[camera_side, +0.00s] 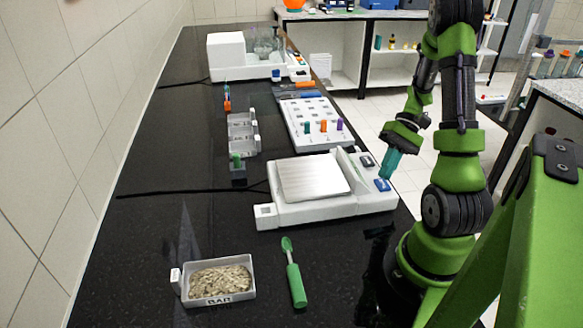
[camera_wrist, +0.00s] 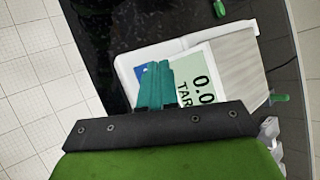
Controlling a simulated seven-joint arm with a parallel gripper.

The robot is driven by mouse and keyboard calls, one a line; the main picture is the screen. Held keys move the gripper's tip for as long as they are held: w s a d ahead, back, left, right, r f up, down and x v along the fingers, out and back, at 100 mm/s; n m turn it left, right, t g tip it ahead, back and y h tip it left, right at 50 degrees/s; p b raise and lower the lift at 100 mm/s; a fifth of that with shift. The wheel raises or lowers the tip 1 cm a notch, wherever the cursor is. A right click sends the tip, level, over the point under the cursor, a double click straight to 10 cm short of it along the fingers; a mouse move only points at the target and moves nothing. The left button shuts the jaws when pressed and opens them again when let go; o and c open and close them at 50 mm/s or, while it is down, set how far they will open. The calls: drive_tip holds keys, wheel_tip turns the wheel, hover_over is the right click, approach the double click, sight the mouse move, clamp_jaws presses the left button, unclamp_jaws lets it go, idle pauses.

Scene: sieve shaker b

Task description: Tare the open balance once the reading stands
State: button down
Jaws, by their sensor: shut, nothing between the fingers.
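The open balance (camera_side: 270,215) is a white unit with a bare silver pan (camera_side: 312,177) on the black bench. In the wrist view the fingers (camera_wrist: 156,66) overlap the blue key (camera_wrist: 140,72). The pale green display (camera_wrist: 205,85) shows "0.0" and "TAR"; the rest of the text is hidden by my gripper.
A tray of grain marked "BAR" (camera_side: 222,299) and a green scoop (camera_side: 295,278) lie in front of the balance. The bench's left side is mostly clear.

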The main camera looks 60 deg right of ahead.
sight(384, 182)
drive_tip(key=shift+r, duration=2.5)
drive_tip(key=shift+s+d+f+m, duration=0.15)
drive_tip(key=shift+d+f+m, duration=0.05)
drive_tip(key=shift+f+m, duration=0.2)
drive_tip(key=shift+w+a+f+m+h, duration=0.15)
drive_tip(key=shift+m+h, duration=0.1)
drive_tip(key=shift+h, duration=0.3)
drive_tip(key=shift+w+a+f+m+h, duration=0.15)
drive_tip(key=shift+m+h, duration=0.1)
drive_tip(key=shift+h, duration=0.3)
drive_tip(key=w+a+r+n+t+h, duration=0.3)
drive_tip(key=w+a+r+h, duration=0.35)
drive_tip(key=a, duration=0.35)
drive_tip(key=a+r+n+t, duration=0.2)
drive_tip(key=a+r, duration=0.1)
drive_tip(key=a, duration=0.3)
drive_tip(key=a+r+n+t+y, duration=0.1)
drive_tip(key=a+r+n, duration=0.1)
drive_tip(key=a, duration=0.4)
drive_tip(key=shift+w+r+t, duration=0.2)
drive_tip(key=shift+r+t, duration=0.2)
drive_tip(key=shift+r, duration=0.4)
